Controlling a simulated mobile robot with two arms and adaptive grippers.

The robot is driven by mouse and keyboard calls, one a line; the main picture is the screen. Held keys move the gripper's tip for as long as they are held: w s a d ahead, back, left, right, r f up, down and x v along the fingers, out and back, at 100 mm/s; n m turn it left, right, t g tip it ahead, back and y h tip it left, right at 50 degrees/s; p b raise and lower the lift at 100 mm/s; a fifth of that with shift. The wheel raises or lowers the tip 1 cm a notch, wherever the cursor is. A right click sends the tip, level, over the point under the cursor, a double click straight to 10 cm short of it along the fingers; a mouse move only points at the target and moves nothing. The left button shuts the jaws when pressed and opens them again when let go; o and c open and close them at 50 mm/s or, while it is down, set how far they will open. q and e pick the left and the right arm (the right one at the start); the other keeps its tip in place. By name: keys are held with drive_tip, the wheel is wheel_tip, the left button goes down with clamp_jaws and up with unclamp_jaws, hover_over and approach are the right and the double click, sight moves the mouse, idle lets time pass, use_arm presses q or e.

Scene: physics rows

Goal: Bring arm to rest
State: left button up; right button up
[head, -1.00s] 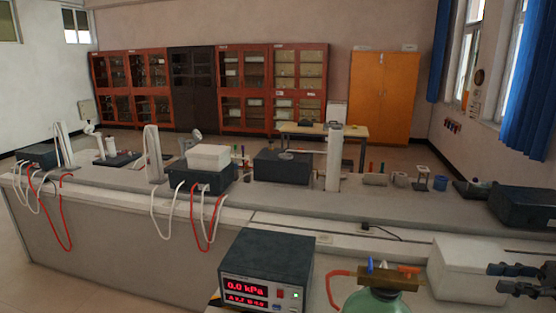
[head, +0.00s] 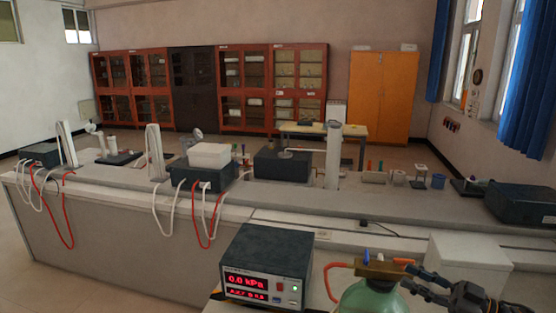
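My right gripper (head: 408,277) reaches in from the lower right edge. Its two dark fingers point left and stand apart, with nothing seen between them. Its tips are close to the right side of the green bottle (head: 371,301), just below the orange-handled brass fitting on its top; whether they touch the bottle I cannot tell. My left gripper is not in view.
A pressure meter (head: 266,264) reading 0.0 kPa stands left of the bottle, with a red hose between them. A white box (head: 470,262) stands behind my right gripper. A long lab bench (head: 110,225) with instruments runs across behind.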

drive_tip(key=w+a+f+m+t+h, duration=0.2)
drive_tip(key=a+f+m+t+h, duration=0.35)
drive_tip(key=a+f, duration=0.2)
drive_tip(key=s+a+f+m+g+h, duration=0.1)
drive_tip(key=s+a+f+m+h, duration=0.1)
drive_tip(key=s+f+m+h, duration=0.35)
drive_tip(key=s+f+g+h, duration=0.2)
drive_tip(key=s+f+g, duration=0.15)
drive_tip(key=s, duration=0.55)
drive_tip(key=s+f+g+h, duration=0.2)
drive_tip(key=s+g, duration=0.2)
drive_tip(key=s, duration=0.6)
drive_tip(key=s+f+g+h, duration=0.1)
drive_tip(key=s+f+g, duration=0.25)
drive_tip(key=s, duration=0.55)
wheel_tip(320, 180, down, 32)
drive_tip(key=s+g+b, duration=0.2)
drive_tip(key=b, duration=0.4)
use_arm(q)
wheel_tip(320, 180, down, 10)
drive_tip(key=b, duration=0.4)
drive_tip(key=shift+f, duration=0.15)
use_arm(e)
drive_tip(key=s+d+f+g, duration=0.1)
drive_tip(key=s+d+f, duration=0.1)
drive_tip(key=s+f, duration=1.4)
wheel_tip(320, 180, down, 4)
drive_tip(key=shift+s+r+n+h, duration=0.1)
drive_tip(key=shift+s+n+h, duration=0.2)
drive_tip(key=shift+s+n, duration=0.1)
